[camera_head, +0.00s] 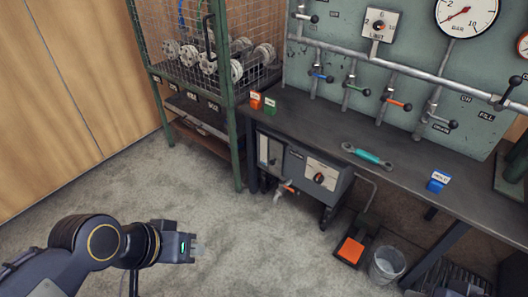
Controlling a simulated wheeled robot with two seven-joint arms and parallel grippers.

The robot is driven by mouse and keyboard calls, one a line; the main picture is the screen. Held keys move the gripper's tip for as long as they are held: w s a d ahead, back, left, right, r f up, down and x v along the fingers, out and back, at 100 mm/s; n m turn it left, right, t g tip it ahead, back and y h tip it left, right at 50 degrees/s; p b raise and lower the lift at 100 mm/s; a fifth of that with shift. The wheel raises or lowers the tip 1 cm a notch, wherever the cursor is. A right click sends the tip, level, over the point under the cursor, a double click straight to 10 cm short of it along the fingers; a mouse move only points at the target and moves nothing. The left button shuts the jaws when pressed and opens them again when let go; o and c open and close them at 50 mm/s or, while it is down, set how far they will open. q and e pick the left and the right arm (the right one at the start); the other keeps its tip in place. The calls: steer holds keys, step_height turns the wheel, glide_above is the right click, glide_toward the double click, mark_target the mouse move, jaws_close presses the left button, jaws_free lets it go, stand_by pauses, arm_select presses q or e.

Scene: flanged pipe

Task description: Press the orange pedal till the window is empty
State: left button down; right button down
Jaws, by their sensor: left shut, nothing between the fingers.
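The orange pedal (350,250) sits on a dark base on the floor, below the front of the bench. A grey box (309,172) hangs under the bench, with a small window (270,151) at its left and a pale dial plate with a knob at its right. The window is too small to tell what it holds. My left gripper (197,249) is shut and empty over the bare floor, well to the left of the pedal and apart from it. My right gripper does not show.
A clear bucket (386,265) stands right of the pedal. A tap (285,190) juts from the box's underside. The bench (400,166) carries a teal-handled wrench (367,156). A green cage (205,60) stands behind. The floor between gripper and pedal is clear.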

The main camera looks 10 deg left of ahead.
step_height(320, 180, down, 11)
steer(key=b, duration=1.1)
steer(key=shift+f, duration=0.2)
stand_by(0.6)
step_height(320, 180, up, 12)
steer(key=p, duration=1.1)
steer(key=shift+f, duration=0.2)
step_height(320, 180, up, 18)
steer(key=p, duration=1.8)
